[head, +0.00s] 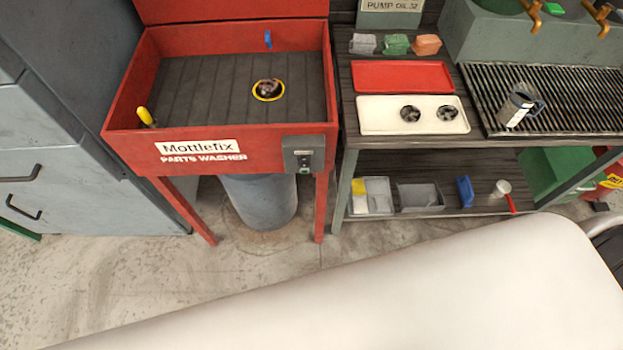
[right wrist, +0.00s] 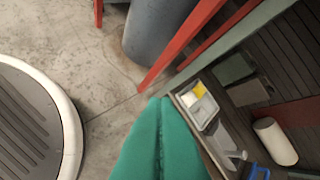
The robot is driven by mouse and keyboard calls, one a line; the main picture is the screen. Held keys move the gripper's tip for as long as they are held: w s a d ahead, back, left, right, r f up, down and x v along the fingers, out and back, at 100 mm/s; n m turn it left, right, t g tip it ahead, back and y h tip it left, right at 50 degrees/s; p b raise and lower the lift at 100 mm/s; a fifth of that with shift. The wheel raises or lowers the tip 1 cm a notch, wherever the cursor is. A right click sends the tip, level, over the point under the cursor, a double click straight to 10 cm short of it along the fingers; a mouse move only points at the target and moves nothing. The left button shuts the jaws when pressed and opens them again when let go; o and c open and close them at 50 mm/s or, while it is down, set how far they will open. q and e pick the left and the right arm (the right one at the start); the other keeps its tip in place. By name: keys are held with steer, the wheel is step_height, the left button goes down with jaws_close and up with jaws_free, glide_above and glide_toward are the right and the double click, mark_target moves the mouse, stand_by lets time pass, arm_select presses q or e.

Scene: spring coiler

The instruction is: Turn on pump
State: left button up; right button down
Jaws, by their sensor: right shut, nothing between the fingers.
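The red parts washer (head: 155,160), labelled "Mottlefix Parts Washer", stands at the upper left of the head view. A grey control box (head: 303,155) with a small green part is on its front right corner; the switch state is too small to tell. A dark round part in a yellow ring (head: 268,89) lies in the basin. The grey drum (head: 262,200) is under it and also shows in the right wrist view (right wrist: 152,30). My right gripper (right wrist: 160,101), with teal fingers, is shut and empty, apart from the washer. My left gripper is in neither view.
A dark bench (head: 450,75) to the right of the washer holds a red tray (head: 402,75), a cream tray (head: 385,118) and a grey jug (head: 518,105). Bins stand on its lower shelf. A grey cabinet (head: 70,190) is at left. Floor before the washer is clear.

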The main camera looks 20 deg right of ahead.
steer(key=w+a+r+n+t+y+b, duration=0.1)
steer(key=r+n, duration=0.3)
steer(key=r, duration=0.4)
steer(key=w+a+r+n+t+y+b, duration=0.2)
steer(key=w+a+r+n+t+y, duration=0.1)
steer(key=r, duration=0.6)
steer(key=w+a+r+n+t+y+b, duration=0.1)
steer(key=w+a+r+n+y+b, duration=0.1)
steer(key=r+n, duration=0.5)
steer(key=shift+w+a+r+t+y, duration=0.4)
steer(key=shift+w+a+r+y, duration=0.15)
steer(key=shift+w+r+y, duration=0.25)
steer(key=p, duration=0.3)
glide_toward(300, 167)
steer(key=s+a+x, duration=0.1)
steer(key=x, duration=0.4)
steer(key=shift+w+d, duration=0.2)
steer(key=shift+w, duration=0.7)
